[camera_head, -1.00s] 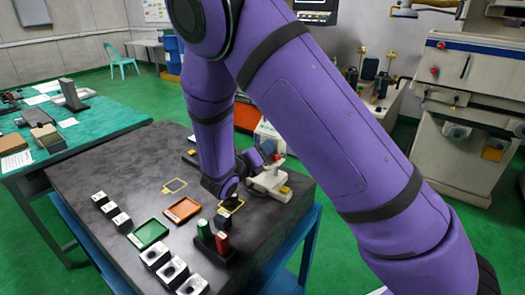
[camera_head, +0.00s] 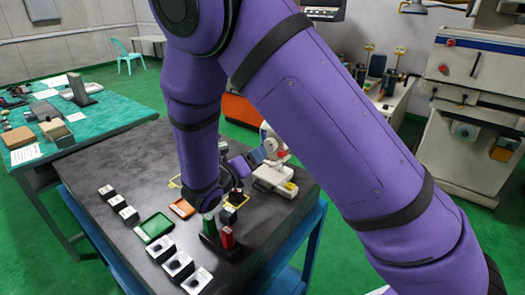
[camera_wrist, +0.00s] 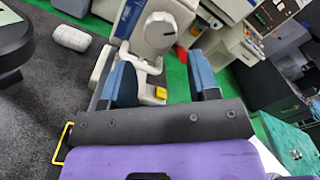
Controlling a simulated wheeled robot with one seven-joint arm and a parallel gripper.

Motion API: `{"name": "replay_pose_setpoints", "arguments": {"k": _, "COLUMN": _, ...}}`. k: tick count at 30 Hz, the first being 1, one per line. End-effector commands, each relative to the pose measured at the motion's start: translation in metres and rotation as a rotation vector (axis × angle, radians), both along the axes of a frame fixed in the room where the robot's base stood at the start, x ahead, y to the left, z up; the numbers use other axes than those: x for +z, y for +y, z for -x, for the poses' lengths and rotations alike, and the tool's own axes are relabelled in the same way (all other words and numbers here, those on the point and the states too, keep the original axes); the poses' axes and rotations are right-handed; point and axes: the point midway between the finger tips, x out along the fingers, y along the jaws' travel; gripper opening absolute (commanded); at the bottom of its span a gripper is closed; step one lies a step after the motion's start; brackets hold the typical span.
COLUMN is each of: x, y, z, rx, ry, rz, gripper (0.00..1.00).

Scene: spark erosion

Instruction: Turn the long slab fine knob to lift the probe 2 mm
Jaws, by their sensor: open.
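A white bench instrument (camera_head: 274,172) with a red part stands at the right rear of the dark table. It also fills the upper middle of the wrist view (camera_wrist: 130,45), with a large round pale knob (camera_wrist: 162,33), a red part (camera_wrist: 182,53) and a yellow block (camera_wrist: 160,92) low on it. I cannot tell which part is the long slab fine knob, and the probe is not clearly visible. My gripper (camera_wrist: 160,80) is open, its two blue fingers spread before the instrument, with nothing visibly held. In the head view, my gripper (camera_head: 256,157) is beside the instrument's left side.
A green-topped table (camera_head: 105,115) stands at the left.

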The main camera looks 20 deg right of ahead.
Motion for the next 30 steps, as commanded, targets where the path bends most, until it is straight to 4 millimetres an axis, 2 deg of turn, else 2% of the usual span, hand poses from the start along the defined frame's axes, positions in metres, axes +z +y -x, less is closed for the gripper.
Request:
{"name": "replay_pose_setpoints", "arguments": {"k": 3, "x": 0.0, "y": 0.015, "z": 0.01, "rx": 0.002, "ry": 0.0, "rz": 0.001, "gripper": 0.55}}
{"name": "replay_pose_setpoints", "arguments": {"k": 7, "x": 0.0, "y": 0.025, "z": 0.016, "rx": 0.001, "ry": 0.001, "rz": 0.001, "gripper": 0.55}}
{"name": "replay_pose_setpoints", "arguments": {"k": 20, "x": 0.001, "y": 0.028, "z": 0.019, "rx": -0.002, "ry": -0.001, "rz": -0.002, "gripper": 0.53}}
{"name": "replay_pose_setpoints", "arguments": {"k": 25, "x": 0.013, "y": 0.012, "z": 0.023, "rx": -0.061, "ry": -0.033, "rz": -0.074, "gripper": 0.53}}
{"name": "replay_pose_setpoints", "arguments": {"k": 30, "x": 0.039, "y": -0.022, "z": 0.036, "rx": -0.209, "ry": -0.122, "rz": -0.248, "gripper": 0.53}}
